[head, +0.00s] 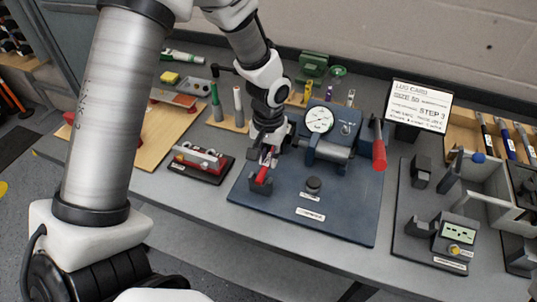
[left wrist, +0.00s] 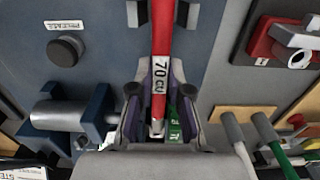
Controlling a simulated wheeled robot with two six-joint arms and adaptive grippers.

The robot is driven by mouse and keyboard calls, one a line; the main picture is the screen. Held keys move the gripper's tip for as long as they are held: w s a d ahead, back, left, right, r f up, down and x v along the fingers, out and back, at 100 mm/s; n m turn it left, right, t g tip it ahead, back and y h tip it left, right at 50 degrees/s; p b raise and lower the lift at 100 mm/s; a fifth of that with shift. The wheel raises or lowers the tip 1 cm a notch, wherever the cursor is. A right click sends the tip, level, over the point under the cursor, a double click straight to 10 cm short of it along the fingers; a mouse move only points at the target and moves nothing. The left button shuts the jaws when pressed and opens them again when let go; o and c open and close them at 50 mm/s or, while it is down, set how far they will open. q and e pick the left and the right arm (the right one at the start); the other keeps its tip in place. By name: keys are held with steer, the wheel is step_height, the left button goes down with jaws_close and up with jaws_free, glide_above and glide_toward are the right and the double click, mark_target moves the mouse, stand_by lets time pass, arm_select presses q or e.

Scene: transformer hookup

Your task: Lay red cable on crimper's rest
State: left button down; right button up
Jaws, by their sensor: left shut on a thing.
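The red cable (head: 262,175) is gripped in my left gripper (head: 268,148), its red length reaching toward the near side. In the left wrist view the red cable (left wrist: 162,30) runs between the fingers (left wrist: 155,105) and bears a white "70 CU" label. The dark crimper's rest (head: 260,187) is at the left of the blue crimper base (head: 340,215). Its two uprights (left wrist: 183,14) flank the cable in the wrist view; I cannot tell whether the cable touches the bottom. The crimper's gauge (head: 319,119) and red handle (head: 379,153) are to the right. My right gripper is out of view.
A red tool on a dark plate (head: 200,160) lies left of the crimper. Green and white-handled tools (head: 238,100) stand behind it. A step sign (head: 419,105) and a grey fixture with a meter (head: 458,233) are at right. A release knob (head: 313,185) sits on the crimper base.

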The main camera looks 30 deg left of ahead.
arm_select(q)
steer(key=shift+f, duration=0.3)
stand_by(0.4)
steer(key=c, duration=1)
jaws_free()
steer(key=shift+c, duration=0.2)
step_height(320, 180, up, 7)
steer(key=p, duration=0.6)
steer(key=shift+r, duration=0.1)
